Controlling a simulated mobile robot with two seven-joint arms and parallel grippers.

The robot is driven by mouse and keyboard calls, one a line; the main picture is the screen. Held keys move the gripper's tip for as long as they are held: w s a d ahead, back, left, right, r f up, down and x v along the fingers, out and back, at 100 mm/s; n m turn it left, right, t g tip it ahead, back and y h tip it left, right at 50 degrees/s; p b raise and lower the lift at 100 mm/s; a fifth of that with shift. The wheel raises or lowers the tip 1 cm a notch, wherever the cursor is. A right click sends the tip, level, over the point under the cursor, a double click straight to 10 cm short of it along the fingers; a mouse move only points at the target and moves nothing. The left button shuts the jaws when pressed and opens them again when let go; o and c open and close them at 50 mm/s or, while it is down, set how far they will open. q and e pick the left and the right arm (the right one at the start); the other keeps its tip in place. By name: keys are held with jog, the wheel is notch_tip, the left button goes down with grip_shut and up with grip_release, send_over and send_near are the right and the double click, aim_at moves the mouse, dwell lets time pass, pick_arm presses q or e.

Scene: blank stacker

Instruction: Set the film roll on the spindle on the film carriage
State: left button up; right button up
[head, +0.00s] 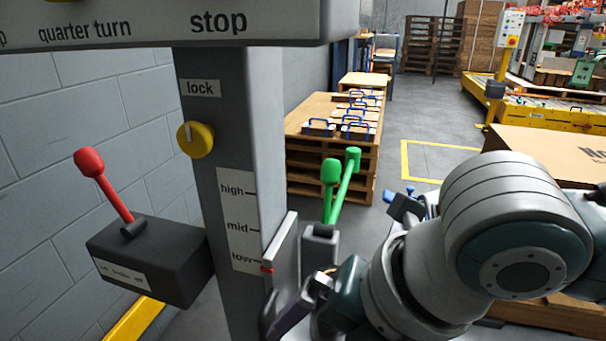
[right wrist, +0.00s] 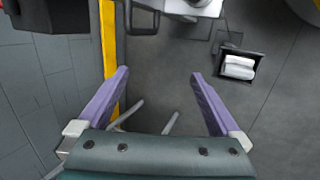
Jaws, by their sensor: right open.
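The film carriage (head: 285,250) is a grey plate and block on the grey post, with a red pointer beside the "low" mark. Two green-knobbed levers (head: 341,180) stand just right of it. I cannot make out its spindle. My right gripper (right wrist: 159,73) is open, its purple fingers apart with nothing between them, pointing down over the floor. In the head view it is low beside the carriage, largely hidden by my arm. No film roll can be identified for certain. My left gripper is not in view.
The post (head: 215,130) carries a yellow lock knob (head: 195,139). A dark box (head: 150,258) with a red lever (head: 103,185) sits left of it. Pallets (head: 328,185) stand behind. The right wrist view shows a black tray (right wrist: 226,69) with white objects and a yellow rail (right wrist: 109,45).

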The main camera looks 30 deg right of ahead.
jog(key=s+d+m+h, duration=0.1)
jog(key=s+m, duration=0.4)
jog(key=m, duration=0.7)
jog(key=s+d+r+m+g+h, duration=0.1)
jog(key=s+m, duration=0.4)
jog(key=m, duration=0.7)
jog(key=shift+s+d, duration=0.3)
jog(key=shift+d, duration=0.4)
jog(key=shift+r, duration=0.1)
notch_tip(320, 180, up, 67)
jog(key=p, duration=6.7)
jog(key=shift+r, duration=0.1)
